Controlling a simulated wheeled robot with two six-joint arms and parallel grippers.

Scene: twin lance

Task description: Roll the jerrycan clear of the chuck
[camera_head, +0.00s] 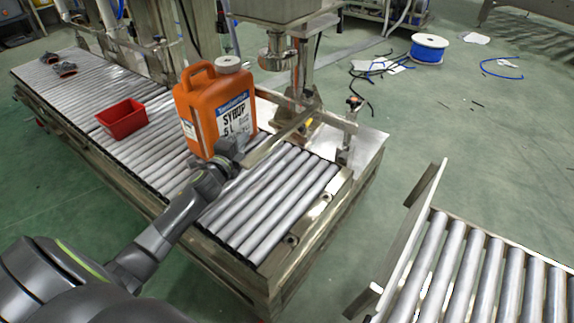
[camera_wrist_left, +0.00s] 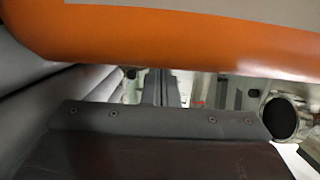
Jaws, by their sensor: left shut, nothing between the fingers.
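The orange jerrycan (camera_head: 192,112) stands upright on the roller conveyor, with a white cap (camera_head: 228,64) and a white syrup label. The round metal chuck (camera_head: 277,58) hangs from the machine head to the right of the cap, apart from it in the picture. My left gripper (camera_head: 236,148) is low at the jerrycan's near right base; I cannot tell whether it touches. In the left wrist view the jerrycan (camera_wrist_left: 170,38) fills the top, and the shut, empty fingers of my left gripper (camera_wrist_left: 162,88) point forward below it. My right gripper is not in view.
A red tray (camera_head: 122,118) sits on the rollers (camera_head: 275,205) to the left. A metal bar and small post (camera_head: 346,130) stand right of the jerrycan. A second roller conveyor (camera_head: 470,260) lies at lower right, across a floor gap. Near rollers are bare.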

